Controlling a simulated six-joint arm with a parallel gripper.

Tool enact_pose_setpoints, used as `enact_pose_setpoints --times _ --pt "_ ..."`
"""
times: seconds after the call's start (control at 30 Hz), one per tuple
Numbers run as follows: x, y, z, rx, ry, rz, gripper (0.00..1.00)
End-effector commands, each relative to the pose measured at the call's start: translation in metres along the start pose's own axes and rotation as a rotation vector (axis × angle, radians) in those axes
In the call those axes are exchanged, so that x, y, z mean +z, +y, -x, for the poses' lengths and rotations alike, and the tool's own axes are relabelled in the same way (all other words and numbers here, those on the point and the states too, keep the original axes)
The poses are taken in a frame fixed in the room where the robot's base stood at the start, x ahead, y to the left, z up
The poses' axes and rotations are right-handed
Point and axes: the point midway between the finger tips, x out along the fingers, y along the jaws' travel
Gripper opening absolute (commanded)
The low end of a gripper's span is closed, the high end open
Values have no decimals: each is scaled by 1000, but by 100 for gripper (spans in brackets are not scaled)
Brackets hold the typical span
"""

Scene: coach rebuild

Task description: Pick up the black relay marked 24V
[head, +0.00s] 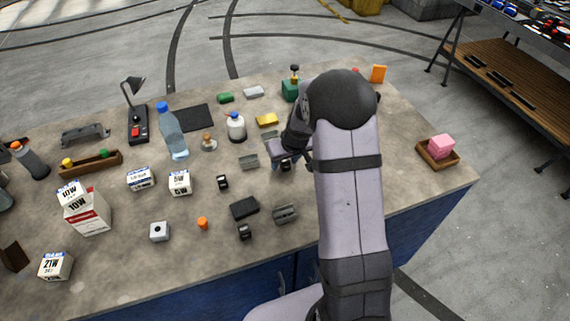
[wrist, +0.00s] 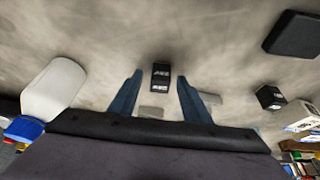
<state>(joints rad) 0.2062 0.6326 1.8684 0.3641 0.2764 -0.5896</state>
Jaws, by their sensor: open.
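A black relay (wrist: 160,76) with white print lies on the bench between and just beyond my fingertips in the wrist view; its print is too small to read. In the head view it is mostly hidden below my gripper (head: 283,158). My gripper, with blue fingers, also shows in the wrist view (wrist: 159,84); it is open and empty. A second black relay (head: 222,182) stands left of my gripper, and a third black relay (head: 244,232) lies nearer the front edge. I cannot read which is marked 24V.
Grey clips (head: 249,161) and (head: 285,214) lie near my gripper. A flat black box (head: 244,208) lies in front. A white bottle (head: 236,126), a yellow block (head: 267,120) and a clear bottle (head: 172,135) stand behind. A wooden tray (head: 428,157) is at right.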

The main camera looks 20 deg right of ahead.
Motion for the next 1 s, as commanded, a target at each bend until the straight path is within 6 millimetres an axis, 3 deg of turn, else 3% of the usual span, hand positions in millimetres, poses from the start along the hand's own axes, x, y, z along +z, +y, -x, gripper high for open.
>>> enact_pose_setpoints --times 0.03,0.2,0.63,1.0 --pt "0 0 0 0 0 0 41" --pt "0 0 0 0 0 0 1" --pt "-4 0 7 -1 2 2 0" --pt "-25 0 58 1 5 2 0"
